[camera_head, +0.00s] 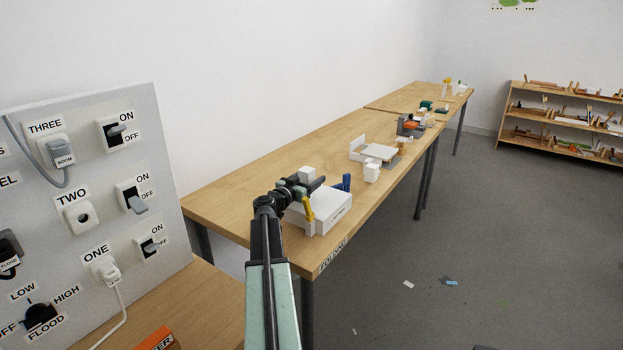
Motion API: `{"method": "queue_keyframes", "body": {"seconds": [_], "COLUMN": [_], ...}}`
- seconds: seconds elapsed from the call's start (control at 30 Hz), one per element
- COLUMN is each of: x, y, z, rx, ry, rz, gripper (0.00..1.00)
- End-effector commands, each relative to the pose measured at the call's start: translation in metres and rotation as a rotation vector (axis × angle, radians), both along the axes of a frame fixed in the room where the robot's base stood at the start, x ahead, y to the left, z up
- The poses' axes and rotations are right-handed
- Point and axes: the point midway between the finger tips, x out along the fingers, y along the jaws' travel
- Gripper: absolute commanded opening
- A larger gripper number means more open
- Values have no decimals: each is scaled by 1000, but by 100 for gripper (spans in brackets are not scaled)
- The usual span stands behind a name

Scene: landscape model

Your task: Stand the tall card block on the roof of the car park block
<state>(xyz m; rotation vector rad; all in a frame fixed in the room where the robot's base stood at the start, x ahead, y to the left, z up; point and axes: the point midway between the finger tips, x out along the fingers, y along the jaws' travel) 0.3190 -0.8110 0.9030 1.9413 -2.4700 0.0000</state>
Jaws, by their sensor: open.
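The car park block appears to be the wide, low white block (338,212) with small lettering on its front, near the front edge of the long table. My gripper (328,196) is over this block and partly hides it. Its jaws look open, with a yellow finger at the left and a blue one at the right, and I see nothing between them. A small white block (307,174) shows just behind my gripper; whether it rests on the car park block is hidden. Another white block (372,172) stands apart, further right. I cannot tell which one is the tall card block.
A flat white model (377,151) lies further along the long table (245,193), with grey, orange and green pieces beyond. A switch panel (95,200) stands close at the left. Bare tabletop lies along the wall. Scraps lie on the floor; a shelf (560,120) stands at the right.

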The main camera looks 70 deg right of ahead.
Motion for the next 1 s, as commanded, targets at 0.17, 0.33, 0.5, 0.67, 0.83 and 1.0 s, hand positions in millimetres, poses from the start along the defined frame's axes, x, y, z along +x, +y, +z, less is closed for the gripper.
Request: {"method": "queue_keyframes", "body": {"seconds": [0.17, 0.33, 0.5, 0.67, 0.83, 1.0], "x": [2, 4, 7, 9, 13, 14], "y": [14, 24, 36, 47, 58, 60], "z": [0, 0, 0, 0, 0, 0], "rx": [0, 0, 0, 0, 0, 0], "ry": [0, 0, 0, 0, 0, 0], "rz": [-1, -1, -1, -2, 0, -2], "gripper": [65, 65, 65, 65, 65, 65]}}
